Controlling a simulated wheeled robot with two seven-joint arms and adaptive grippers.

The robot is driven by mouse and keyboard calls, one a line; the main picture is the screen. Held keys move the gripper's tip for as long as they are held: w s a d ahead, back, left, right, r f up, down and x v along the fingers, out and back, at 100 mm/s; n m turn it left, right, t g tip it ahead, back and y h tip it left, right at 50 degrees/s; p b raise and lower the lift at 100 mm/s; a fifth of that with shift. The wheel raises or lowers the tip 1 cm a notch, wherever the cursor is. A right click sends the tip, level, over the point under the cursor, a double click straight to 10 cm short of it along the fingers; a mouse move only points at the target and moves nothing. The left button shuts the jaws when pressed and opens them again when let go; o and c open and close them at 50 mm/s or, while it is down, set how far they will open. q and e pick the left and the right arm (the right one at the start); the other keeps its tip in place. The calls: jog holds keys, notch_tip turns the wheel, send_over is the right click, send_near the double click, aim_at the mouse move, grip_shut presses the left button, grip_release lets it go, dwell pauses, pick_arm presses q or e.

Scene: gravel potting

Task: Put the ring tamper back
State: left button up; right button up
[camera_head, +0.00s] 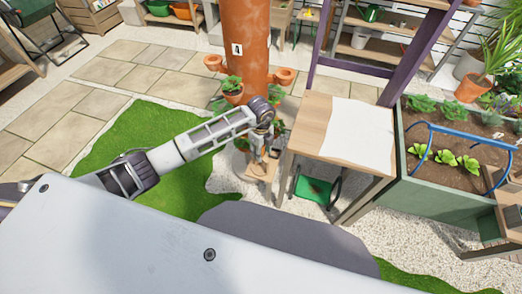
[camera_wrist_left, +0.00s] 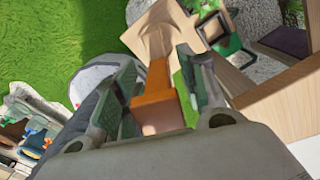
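My left gripper (camera_head: 264,136) hangs over a small wooden stand (camera_head: 258,172), beside the tall terracotta column. In the left wrist view, the fingers of my left gripper (camera_wrist_left: 160,98) are on both sides of an orange-brown wooden handle (camera_wrist_left: 157,112) and appear closed on it. I take this for the ring tamper; its far end and any ring are not clear. Beyond it the tan top of the stand (camera_wrist_left: 160,35) shows, with a dark-rimmed square thing (camera_wrist_left: 214,29) to its right. My right gripper is not in view.
A wooden table (camera_head: 312,132) with a white sheet (camera_head: 358,135) stands right of the gripper. A green tray (camera_head: 317,190) sits below it. A green planter (camera_head: 425,197) is farther right. Potted plants hang on the terracotta column (camera_head: 246,45). Grass lies left.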

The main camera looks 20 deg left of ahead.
pick_arm(q)
jog(key=shift+r, duration=0.5)
notch_tip(320, 180, up, 10)
jog(key=shift+r, duration=0.65)
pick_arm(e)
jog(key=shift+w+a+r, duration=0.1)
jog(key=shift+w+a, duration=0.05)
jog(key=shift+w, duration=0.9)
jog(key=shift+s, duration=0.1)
